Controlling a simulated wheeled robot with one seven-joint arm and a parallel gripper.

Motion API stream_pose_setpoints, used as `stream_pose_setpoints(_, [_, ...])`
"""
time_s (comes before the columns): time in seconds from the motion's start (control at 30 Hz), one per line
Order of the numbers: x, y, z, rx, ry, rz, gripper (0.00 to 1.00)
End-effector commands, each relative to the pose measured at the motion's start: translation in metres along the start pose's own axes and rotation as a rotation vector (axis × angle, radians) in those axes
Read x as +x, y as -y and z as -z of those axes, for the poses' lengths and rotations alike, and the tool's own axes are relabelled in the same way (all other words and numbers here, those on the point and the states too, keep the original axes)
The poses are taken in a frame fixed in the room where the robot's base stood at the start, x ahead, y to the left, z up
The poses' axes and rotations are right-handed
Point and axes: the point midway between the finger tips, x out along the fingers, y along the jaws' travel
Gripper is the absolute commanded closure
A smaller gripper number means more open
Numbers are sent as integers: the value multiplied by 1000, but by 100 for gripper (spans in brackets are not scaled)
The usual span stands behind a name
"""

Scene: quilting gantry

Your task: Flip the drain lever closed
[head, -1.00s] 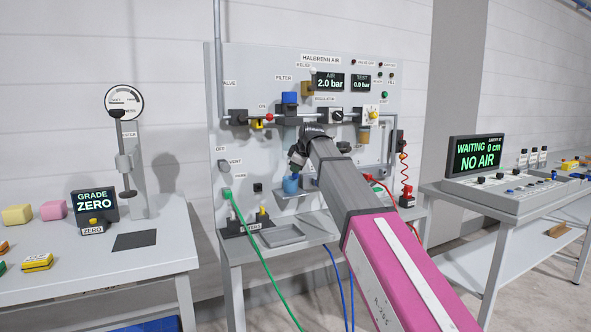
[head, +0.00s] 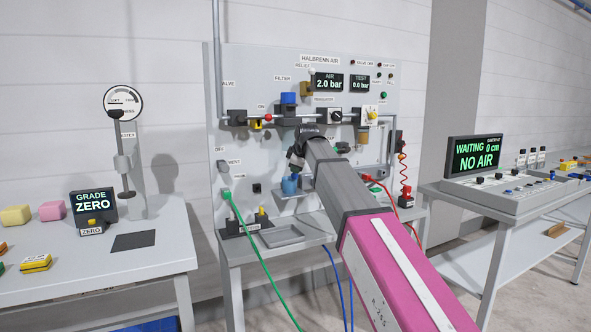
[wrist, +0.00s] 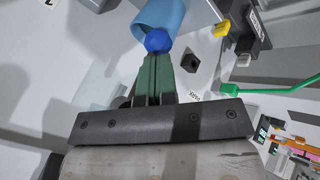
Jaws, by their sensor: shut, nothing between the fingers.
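The drain lever's round blue knob (wrist: 158,40) shows in the wrist view right at the tips of my gripper (wrist: 155,57). The green fingers are shut together with nothing between them, and the tips overlap or touch the knob; I cannot tell which. The lever's shaft is hidden. A light blue cup (wrist: 160,17) is just beyond the knob. In the head view my gripper (head: 296,168) points down at the panel below the filter (head: 289,99), above the blue cup (head: 289,186). My arm hides part of the panel there.
The left table holds a tester (head: 125,165) and foam blocks (head: 53,210).

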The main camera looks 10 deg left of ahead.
Motion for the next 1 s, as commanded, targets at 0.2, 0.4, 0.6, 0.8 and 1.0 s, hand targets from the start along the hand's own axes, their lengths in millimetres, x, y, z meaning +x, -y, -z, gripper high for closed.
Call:
stream_pose_setpoints(0.2, [0, -1, -2, -33, 36, -29, 100])
stream_pose_setpoints(0.4, [0, -3, -5, -102, 106, -86, 100])
stream_pose_setpoints(0.6, [0, -8, -11, -209, 218, -175, 100])
stream_pose_setpoints(0.8, [-2, -13, -15, -324, 336, -272, 100])
stream_pose_setpoints(1.0, [-5, -19, -19, -438, 455, -367, 100])
